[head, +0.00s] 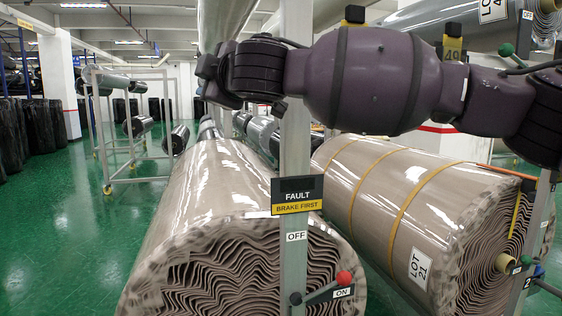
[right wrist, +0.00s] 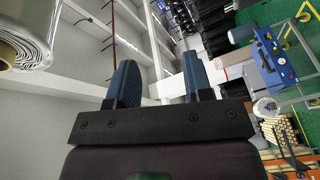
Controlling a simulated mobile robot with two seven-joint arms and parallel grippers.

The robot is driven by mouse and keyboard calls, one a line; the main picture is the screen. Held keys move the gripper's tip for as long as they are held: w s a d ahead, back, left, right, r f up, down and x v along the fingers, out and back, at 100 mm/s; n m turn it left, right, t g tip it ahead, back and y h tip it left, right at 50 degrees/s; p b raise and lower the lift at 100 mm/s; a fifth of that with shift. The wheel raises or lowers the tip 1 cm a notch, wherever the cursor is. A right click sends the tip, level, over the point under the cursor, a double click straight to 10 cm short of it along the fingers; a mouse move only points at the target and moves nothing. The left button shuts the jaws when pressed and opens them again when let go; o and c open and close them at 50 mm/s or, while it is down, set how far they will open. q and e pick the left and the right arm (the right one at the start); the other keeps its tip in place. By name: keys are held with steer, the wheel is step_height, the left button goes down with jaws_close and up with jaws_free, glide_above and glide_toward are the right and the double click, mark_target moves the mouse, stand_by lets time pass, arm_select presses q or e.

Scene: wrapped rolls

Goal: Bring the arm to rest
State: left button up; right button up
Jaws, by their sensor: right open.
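My right arm (head: 375,80) comes in from the right and lies raised across the upper part of the head view, in front of a grey post. Its far end is at the upper left of that post; the fingers cannot be made out there. In the right wrist view my right gripper (right wrist: 160,82) is open, its two blue fingers apart with nothing between them. It points toward open space, with white beams beyond. My left gripper is not in view.
The post carries a FAULT sign (head: 297,194) and a red-knobbed lever (head: 344,278) by ON. Green floor (head: 60,220) is clear at left.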

step_height(320, 180, down, 15)
steer(key=s+d+g+y, duration=0.1)
steer(key=s+g+y, duration=0.15)
steer(key=y, duration=0.25)
steer(key=s+d+f+m+t+h, duration=0.1)
steer(key=d+f+m+t+h, duration=0.35)
steer(key=d+f, duration=0.95)
steer(key=s+d+f+m+t+h, duration=0.1)
steer(key=d+f+m+h, duration=0.4)
steer(key=d+f+m, duration=0.85)
steer(key=s+d+f+g+h, duration=0.1)
steer(key=s+d+f+h, duration=0.1)
steer(key=s+d+f, duration=0.3)
steer(key=s+f+g+h, duration=0.1)
steer(key=s+f, duration=0.2)
steer(key=f, duration=0.4)
steer(key=s+d+f+h, duration=0.2)
steer(key=s+d+f, duration=0.1)
steer(key=f, duration=0.3)
steer(key=s+d+f+m+g+h, duration=0.1)
steer(key=s+d+f+m+g, duration=0.1)
steer(key=s+f, duration=0.9)
steer(key=s+d+g, duration=0.1)
steer(key=s, duration=0.2)
steer(key=shift+s+g, duration=0.4)
